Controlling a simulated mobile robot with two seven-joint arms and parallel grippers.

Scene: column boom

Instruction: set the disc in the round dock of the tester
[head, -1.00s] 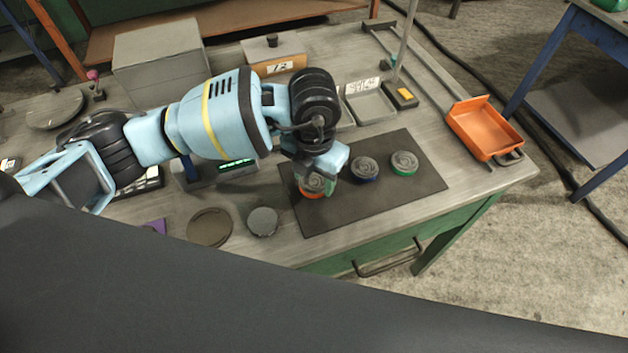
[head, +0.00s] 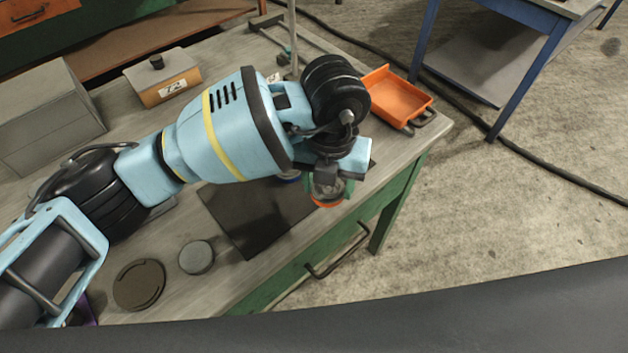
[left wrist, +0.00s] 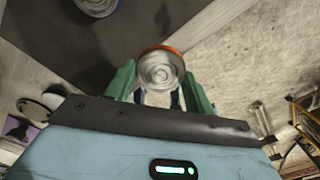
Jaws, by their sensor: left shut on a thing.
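My left gripper (head: 328,187) is shut on a disc with an orange rim (head: 328,203), above the right front edge of the bench. In the left wrist view the orange-rimmed disc (left wrist: 160,70) sits between the two green fingers, its ridged grey face showing. A blue-rimmed disc (head: 289,179) is mostly hidden behind my gripper; it also shows on the mat in the left wrist view (left wrist: 97,5). The tester is hidden behind my left arm, except perhaps a grey edge below it; I cannot make out its round dock. My right gripper is not in view.
A dark mat (head: 245,222) lies mostly bare. A grey round piece (head: 196,257) and a dark round dish (head: 139,285) lie left of it. An orange tray (head: 395,97), a labelled box (head: 163,80) and a grey case (head: 45,118) stand farther back.

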